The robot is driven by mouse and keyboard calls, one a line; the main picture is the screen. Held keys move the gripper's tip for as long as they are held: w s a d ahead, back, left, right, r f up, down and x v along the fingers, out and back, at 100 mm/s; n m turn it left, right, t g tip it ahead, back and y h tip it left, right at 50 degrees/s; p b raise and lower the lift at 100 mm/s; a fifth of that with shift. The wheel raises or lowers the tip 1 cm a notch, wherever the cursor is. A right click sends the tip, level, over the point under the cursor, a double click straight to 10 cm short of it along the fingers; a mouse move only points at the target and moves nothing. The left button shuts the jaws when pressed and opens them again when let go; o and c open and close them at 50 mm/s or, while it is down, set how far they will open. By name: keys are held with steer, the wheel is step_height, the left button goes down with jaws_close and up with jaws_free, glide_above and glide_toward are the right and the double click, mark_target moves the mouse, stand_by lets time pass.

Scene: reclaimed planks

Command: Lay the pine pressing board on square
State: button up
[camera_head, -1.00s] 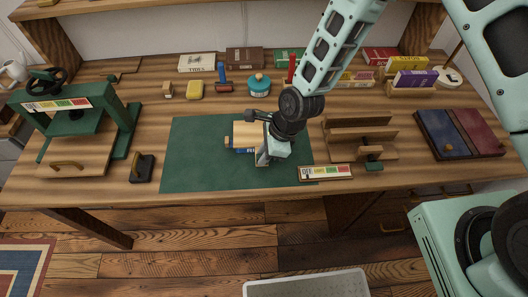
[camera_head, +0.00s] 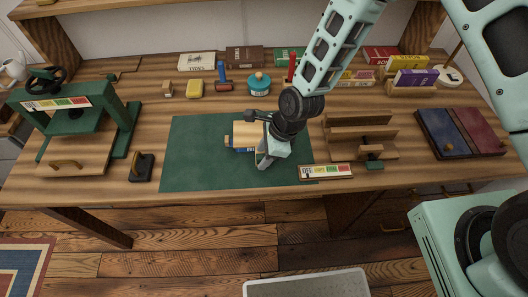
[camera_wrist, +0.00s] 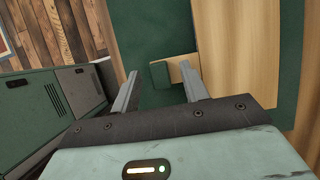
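The pine pressing board (camera_head: 247,133) is a pale wooden slab on the green mat (camera_head: 195,170) in the head view. It lies over something blue (camera_head: 243,151), probably a book, whose lower edge shows. The board fills the right side of the wrist view (camera_wrist: 238,45), with a small pale tab (camera_wrist: 182,70) on its near edge and a dark green block (camera_wrist: 160,74) beside the tab. My gripper (camera_head: 264,160) is at the board's front right. In the wrist view my gripper (camera_wrist: 158,75) has its fingers apart, the right one close to the tab. My wrist hides the board's right end.
A green press (camera_head: 75,115) stands at the left, with a dark-handled block (camera_head: 142,168) beside it. A wooden rack (camera_head: 360,135) and a colour-marked gauge strip (camera_head: 326,172) are to the right. Blue and red covers (camera_head: 460,133) lie farther right. The mat's left part is clear.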

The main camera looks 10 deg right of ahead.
steer(key=b+v, duration=0.1)
steer(key=v, duration=1.6)
steer(key=shift+r, duration=0.15)
steer(key=s+d+r+n+h, duration=0.1)
steer(key=s+r+n, duration=0.4)
steer(key=n, duration=0.8)
steer(key=s+d+r+n+h, duration=0.2)
steer(key=s+r+n, duration=0.4)
steer(key=s+n, duration=0.6)
steer(key=shift+s+d+n+h, duration=0.2)
steer(key=shift+d+n+h, duration=0.15)
steer(key=shift+n, duration=0.25)
steer(key=shift+a, duration=0.15)
